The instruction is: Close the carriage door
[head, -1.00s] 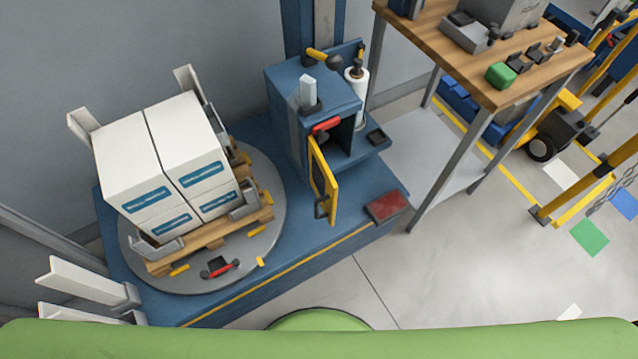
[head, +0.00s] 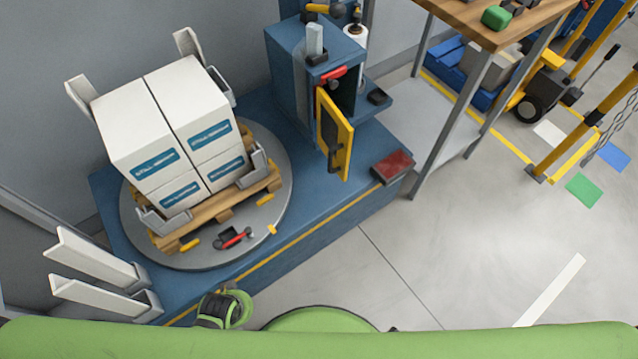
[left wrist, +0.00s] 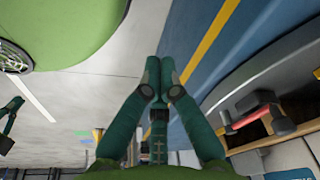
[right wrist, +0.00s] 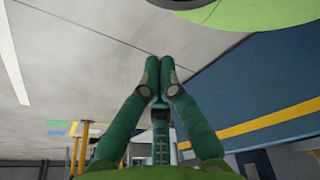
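The carriage door (head: 335,135) is a small yellow-framed panel on the blue carriage cabinet (head: 292,85). It stands open, swung outward toward me, with a dark handle low on its face. The dark cabinet opening shows behind it, with a red handle (head: 333,73) above. My left gripper (left wrist: 158,75) is shut and empty in the left wrist view, beside the blue base. My right gripper (right wrist: 160,72) is shut and empty over the grey floor in the right wrist view. Both are apart from the door. A green and black arm part of mine shows low in the head view.
White boxes (head: 165,125) sit on a wooden pallet on a round grey turntable (head: 200,255). The blue base (head: 345,205) carries a red pad (head: 392,166) at the door's right. A workbench (head: 465,22) stands at upper right. Floor in front of the base is clear.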

